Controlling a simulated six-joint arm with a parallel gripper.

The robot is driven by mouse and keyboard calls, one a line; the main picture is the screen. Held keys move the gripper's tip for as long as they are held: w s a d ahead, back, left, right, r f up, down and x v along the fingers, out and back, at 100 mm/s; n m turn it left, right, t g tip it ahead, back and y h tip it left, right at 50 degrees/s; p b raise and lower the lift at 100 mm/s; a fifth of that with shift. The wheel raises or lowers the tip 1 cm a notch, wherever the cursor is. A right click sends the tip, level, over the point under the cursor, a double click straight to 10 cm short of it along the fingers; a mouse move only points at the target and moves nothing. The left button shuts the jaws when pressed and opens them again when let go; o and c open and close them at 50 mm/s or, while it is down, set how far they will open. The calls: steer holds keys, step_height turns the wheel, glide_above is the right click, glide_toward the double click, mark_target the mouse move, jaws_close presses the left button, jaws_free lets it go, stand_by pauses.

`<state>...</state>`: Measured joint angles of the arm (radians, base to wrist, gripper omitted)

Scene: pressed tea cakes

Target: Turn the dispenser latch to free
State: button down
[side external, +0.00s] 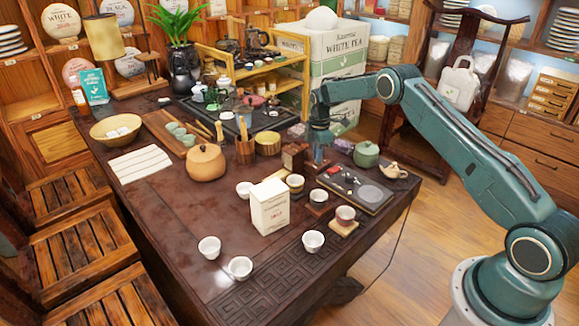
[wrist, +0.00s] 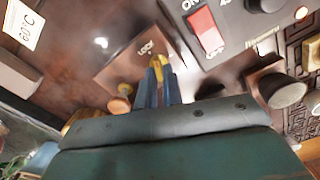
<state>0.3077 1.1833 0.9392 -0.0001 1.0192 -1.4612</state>
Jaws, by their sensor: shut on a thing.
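The dispenser is a small brown wooden box (side external: 293,157) on the table in the side view. A yellow brass latch (wrist: 157,60) shows on that face, at the tips of my blue fingers. My gripper (wrist: 158,76) is shut on the latch; it also shows in the side view (side external: 318,160), pointing down just right of the box. The fingers hide part of the latch, and which way it is turned is hard to read.
A dark heater panel (side external: 355,188) lies right of my gripper; its red switch (wrist: 204,28) shows in the wrist view. Cups (side external: 345,214), a white tea carton (side external: 270,207), an orange teapot (side external: 206,163) and a green teapot (side external: 366,154) stand around. The table's front left is clearer.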

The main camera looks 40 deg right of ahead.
steer(key=m, duration=0.6)
steer(key=shift+w+d, duration=0.1)
steer(key=shift+w, duration=0.05)
steer(key=m, duration=0.6)
steer(key=shift+d, duration=0.1)
steer(key=c, duration=1.5)
jaws_free()
steer(key=shift+c, duration=0.2)
steer(key=shift+r, duration=0.15)
step_height(320, 180, up, 14)
steer(key=shift+f, duration=0.2)
